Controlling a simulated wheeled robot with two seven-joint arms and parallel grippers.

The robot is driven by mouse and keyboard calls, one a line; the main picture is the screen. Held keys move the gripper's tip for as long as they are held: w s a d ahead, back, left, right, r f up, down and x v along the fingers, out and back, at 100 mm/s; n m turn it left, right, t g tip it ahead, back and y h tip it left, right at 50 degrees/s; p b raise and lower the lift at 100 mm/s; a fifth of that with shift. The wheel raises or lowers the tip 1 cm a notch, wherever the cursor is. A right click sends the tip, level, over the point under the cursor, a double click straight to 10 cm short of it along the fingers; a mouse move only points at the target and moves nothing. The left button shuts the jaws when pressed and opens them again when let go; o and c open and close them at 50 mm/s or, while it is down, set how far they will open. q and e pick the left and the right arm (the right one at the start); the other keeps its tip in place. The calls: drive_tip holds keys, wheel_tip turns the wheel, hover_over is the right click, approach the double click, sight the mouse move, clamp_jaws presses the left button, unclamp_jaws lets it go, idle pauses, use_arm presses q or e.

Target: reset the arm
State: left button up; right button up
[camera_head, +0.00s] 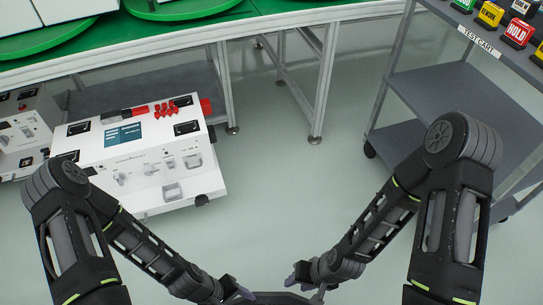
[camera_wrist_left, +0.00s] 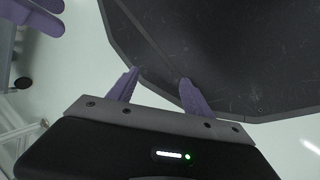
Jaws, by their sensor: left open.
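Both arms reach down to the bottom middle of the head view. My left gripper (camera_head: 240,290) is small and partly cut off there. In the left wrist view its two purple fingers (camera_wrist_left: 160,90) stand apart with nothing between them, in front of a dark flat panel that seems to be part of my own base. My right gripper (camera_head: 302,284) is just to the right of the left one in the head view, its purple fingers apart. Purple fingers at the top left of the left wrist view look like the right gripper (camera_wrist_left: 40,14). No object shows in either gripper.
A green-topped table (camera_head: 290,20) with green turntables (camera_head: 180,10) stands at the back. White instrument cases (camera_head: 95,152) sit on the floor at left. A grey test cart (camera_head: 455,85) with coloured blocks (camera_head: 517,33) stands at right. The floor (camera_head: 255,190) between is clear.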

use_arm(q)
drive_tip(key=w+d+r+m+t+b, duration=0.1)
drive_tip(key=w+d+r+m+b, duration=0.15)
drive_tip(key=w+m, duration=0.25)
wheel_tip(320, 180, up, 23)
drive_tip(key=p, duration=2.3)
drive_tip(key=shift+s+a+y, duration=0.2)
drive_tip(key=shift+s+y, duration=0.2)
drive_tip(key=shift+f, duration=0.15)
drive_tip(key=shift+a, duration=0.1)
